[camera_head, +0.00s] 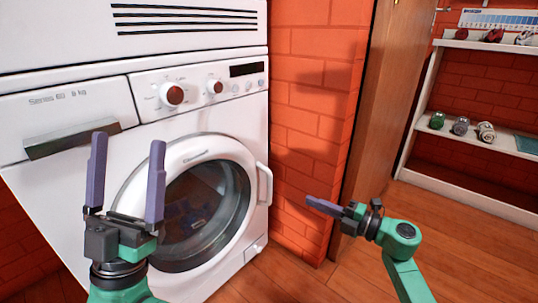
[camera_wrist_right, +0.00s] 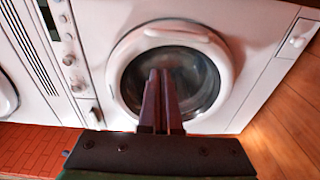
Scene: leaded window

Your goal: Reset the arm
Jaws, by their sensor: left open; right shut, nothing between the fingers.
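My left gripper (camera_head: 127,180) is open and empty, its two purple fingers pointing up and spread apart in front of the washing machine (camera_head: 258,133). My right gripper (camera_head: 312,204) is in front of the brick wall, to the right of the washer door, with its fingers pointing left. In the right wrist view its two purple fingers (camera_wrist_right: 160,75) are together, with nothing between them, and cover part of the round door (camera_wrist_right: 213,72). The washer door (camera_head: 215,225) is closed, and something bluish shows dimly behind its glass.
A second white appliance (camera_head: 80,35) stands on top of the washer. To the right are an orange brick wall (camera_head: 310,100), a wooden door edge (camera_head: 385,90) and a white shelf (camera_head: 470,193) with several small items. The wooden floor (camera_head: 460,250) at the right is clear.

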